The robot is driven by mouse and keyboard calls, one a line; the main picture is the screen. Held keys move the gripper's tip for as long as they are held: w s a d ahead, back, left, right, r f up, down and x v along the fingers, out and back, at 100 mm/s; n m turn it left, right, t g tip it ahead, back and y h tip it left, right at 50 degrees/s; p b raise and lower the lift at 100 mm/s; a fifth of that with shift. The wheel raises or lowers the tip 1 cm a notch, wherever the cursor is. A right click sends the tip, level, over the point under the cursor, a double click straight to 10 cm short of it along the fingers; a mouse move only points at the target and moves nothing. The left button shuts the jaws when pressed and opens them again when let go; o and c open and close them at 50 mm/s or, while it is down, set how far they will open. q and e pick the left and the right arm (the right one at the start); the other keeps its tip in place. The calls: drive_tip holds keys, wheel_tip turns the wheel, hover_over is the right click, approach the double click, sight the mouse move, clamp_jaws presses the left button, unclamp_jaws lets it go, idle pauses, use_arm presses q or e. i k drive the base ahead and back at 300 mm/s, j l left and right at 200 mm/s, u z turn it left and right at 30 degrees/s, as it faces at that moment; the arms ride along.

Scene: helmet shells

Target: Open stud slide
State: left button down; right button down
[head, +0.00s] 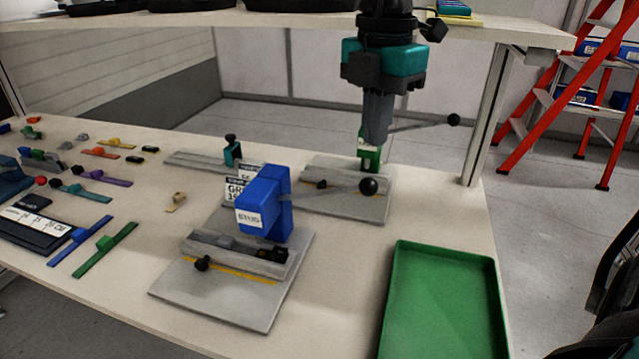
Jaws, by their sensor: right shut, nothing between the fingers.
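The blue stud press (262,205), with a white STUD label, stands on a grey base plate (215,300) at the front middle of the table. The stud slide (225,250) is a low grey rail unit on that plate, in front of the press. It has a black knob (202,264) at its left and a dark block (270,254) at its right. I cannot tell how far it is slid. My right gripper (375,140) points down, shut and empty, at the green press (370,160) behind, apart from the stud slide. My left gripper is not in view.
The stud press's lever ends in a black ball (368,186); the green press's lever ball (454,119) sticks out right. A green tray (445,300) lies at the front right. Several coloured parts cover the left table. A shelf (290,20) spans above.

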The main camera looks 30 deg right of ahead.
sight(208, 253)
drive_tip(key=k+j, duration=0.75)
drive_tip(key=j, duration=0.2)
